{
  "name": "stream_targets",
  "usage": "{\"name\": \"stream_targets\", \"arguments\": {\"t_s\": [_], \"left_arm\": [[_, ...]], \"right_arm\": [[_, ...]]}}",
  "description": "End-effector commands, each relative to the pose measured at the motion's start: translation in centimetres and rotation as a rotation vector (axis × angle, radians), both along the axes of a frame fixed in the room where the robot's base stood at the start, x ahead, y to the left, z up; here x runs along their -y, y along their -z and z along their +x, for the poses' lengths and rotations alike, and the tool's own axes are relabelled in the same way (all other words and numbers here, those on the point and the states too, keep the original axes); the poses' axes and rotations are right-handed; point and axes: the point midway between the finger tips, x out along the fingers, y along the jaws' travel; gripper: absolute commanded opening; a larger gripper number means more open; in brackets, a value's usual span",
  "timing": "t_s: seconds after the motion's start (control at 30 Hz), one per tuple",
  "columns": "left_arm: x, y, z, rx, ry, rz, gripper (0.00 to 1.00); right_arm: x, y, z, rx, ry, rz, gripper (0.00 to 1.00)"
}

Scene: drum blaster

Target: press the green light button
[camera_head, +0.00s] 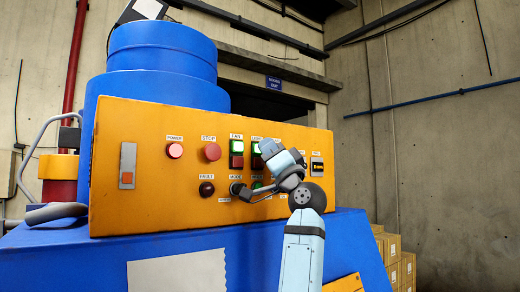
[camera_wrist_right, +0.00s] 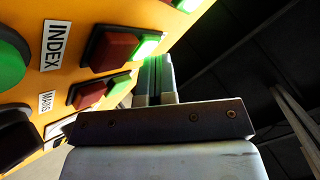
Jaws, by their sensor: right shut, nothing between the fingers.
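The green light button (camera_head: 257,148) is on the orange control panel, in the upper row right of the fan switch. It is lit and partly hidden by my right gripper (camera_head: 264,148), which is shut and empty in front of it. My left gripper is not in view.
The orange panel (camera_head: 130,205) also carries a fan switch (camera_head: 236,147), a red stop button (camera_head: 211,152) and a pink power button (camera_head: 175,150). A blue drum machine (camera_head: 160,50) stands behind it. Boxes (camera_head: 393,255) stand at the right.

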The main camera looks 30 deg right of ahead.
Motion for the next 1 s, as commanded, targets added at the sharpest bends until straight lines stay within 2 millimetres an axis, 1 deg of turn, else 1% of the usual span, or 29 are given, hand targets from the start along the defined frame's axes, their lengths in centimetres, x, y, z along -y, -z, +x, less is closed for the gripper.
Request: {"name": "stream_targets", "arguments": {"t_s": [0.23,0.53,0.87,1.0], "left_arm": [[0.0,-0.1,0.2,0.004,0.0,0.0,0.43],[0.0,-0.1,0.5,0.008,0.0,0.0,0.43],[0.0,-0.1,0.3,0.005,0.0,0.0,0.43],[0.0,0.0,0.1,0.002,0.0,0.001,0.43]], "right_arm": [[0.0,0.0,-0.2,-0.001,0.0,-0.001,0.0],[0.1,0.1,-1.6,0.0,0.001,-0.001,0.0],[0.1,0.1,-1.8,-0.001,0.0,-0.001,0.0],[0.2,0.1,-2.7,0.001,0.001,-0.002,0.0]]}}
